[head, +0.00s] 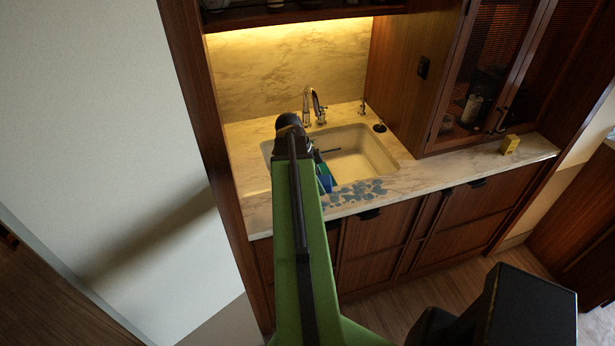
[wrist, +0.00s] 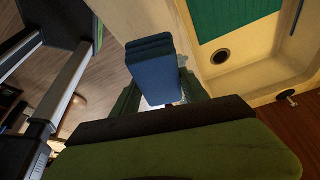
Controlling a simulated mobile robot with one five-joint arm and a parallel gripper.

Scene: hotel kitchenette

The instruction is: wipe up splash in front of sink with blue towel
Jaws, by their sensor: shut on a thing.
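The blue towel (head: 326,182) is at the front edge of the sink in the head view, partly hidden by my arm. In the wrist view the folded blue towel (wrist: 152,70) stands between the fingers of my gripper (wrist: 158,100), which is shut on it. The splash (head: 356,192) is a scatter of blue-grey patches on the marble counter in front of the sink, just right of the towel. My arm hides any part further left. I cannot tell whether the towel touches the counter. The sink (head: 375,150) is pale, with a drain (wrist: 221,57).
A green flat thing (wrist: 235,15) lies in the sink. The faucet (head: 310,105) stands behind the sink, with a dark stopper (head: 380,127) at its right rim. A yellow block (head: 510,143) sits far right on the counter. A tall wood panel (head: 215,150) bounds the left.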

